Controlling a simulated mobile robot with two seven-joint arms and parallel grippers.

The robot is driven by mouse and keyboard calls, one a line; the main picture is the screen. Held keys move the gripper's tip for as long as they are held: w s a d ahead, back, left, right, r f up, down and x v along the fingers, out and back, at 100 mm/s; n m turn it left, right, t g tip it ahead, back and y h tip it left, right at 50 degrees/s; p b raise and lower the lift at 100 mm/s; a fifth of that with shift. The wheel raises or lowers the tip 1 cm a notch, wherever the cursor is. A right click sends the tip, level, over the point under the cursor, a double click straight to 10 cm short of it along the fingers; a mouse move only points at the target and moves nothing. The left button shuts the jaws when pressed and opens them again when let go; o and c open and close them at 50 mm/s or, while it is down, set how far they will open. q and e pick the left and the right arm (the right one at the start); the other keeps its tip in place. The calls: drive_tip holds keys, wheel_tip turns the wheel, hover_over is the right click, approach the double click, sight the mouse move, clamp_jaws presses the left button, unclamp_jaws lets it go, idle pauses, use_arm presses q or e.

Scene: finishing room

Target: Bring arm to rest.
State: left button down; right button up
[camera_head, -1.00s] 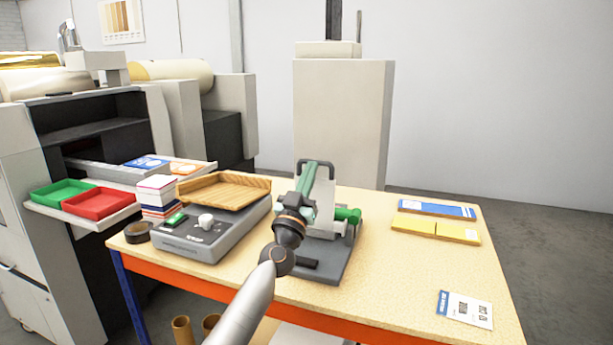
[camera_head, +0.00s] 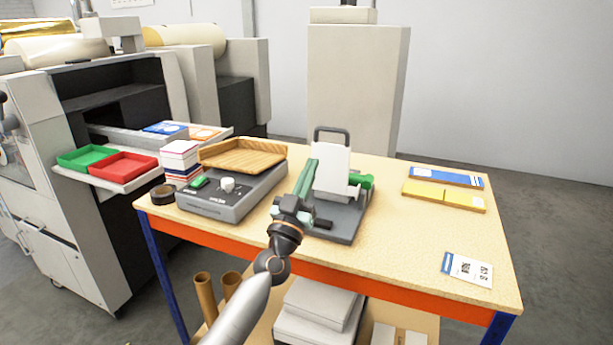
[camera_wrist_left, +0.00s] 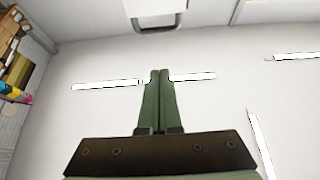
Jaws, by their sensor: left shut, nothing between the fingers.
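My left arm comes in from the bottom of the head view. Its gripper (camera_head: 311,165) has green fingers that point upward, in front of a bench device with a white plate and dark top handle (camera_head: 332,132). The fingers overlap the left side of the device in the picture; I cannot tell whether they touch. In the left wrist view the green fingers (camera_wrist_left: 161,72) are together with nothing between them. Ceiling lights lie beyond them. My right gripper is not in view.
The wooden table (camera_head: 420,245) holds a grey scale-like unit (camera_head: 215,207) with a wooden tray (camera_head: 240,152), a tape roll (camera_head: 163,194), blue and yellow pads (camera_head: 445,195) and a printed card (camera_head: 467,269). Its right middle is clear. A large machine (camera_head: 40,190) stands left.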

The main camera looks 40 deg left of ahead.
use_arm(q)
drive_tip(key=shift+v, duration=0.85)
